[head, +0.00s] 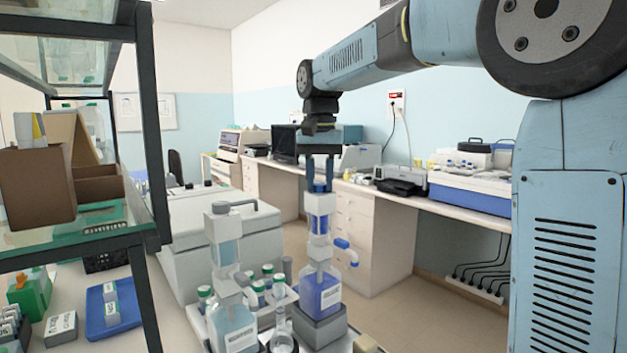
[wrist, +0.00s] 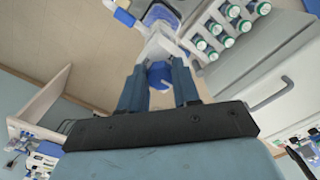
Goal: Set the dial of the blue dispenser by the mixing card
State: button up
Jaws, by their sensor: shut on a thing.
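The blue dispenser (head: 318,292) is a bottle of deep blue liquid with a white pump head and a blue side spout. It stands upright on a grey block in the head view. My gripper (head: 320,184) points straight down over its top, with its fingers at the blue dial. In the wrist view, the blue dial (wrist: 158,74) shows between the two fingers of my gripper (wrist: 158,84), and the white pump body lies beyond it. The fingers are shut on the dial. Its scale marks cannot be read. I cannot make out which card is the mixing card.
A second dispenser (head: 231,318) with pale blue liquid stands close on the left. Several green-capped bottles (head: 262,285) are between and behind them. A dark-framed shelf (head: 150,120) rises at the left. A blue tray (head: 112,312) lies below it.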

aim_at(322, 184)
jog(key=n, duration=0.4)
jog(key=shift+d, duration=0.1)
jog(key=shift+n, duration=2.1)
jog(key=o, duration=1.1)
jog(key=shift+c, duration=0.2)
notch_tip(322, 184, up, 14)
jog(key=shift+d+f, duration=0.1)
jog(key=shift+f, duration=0.05)
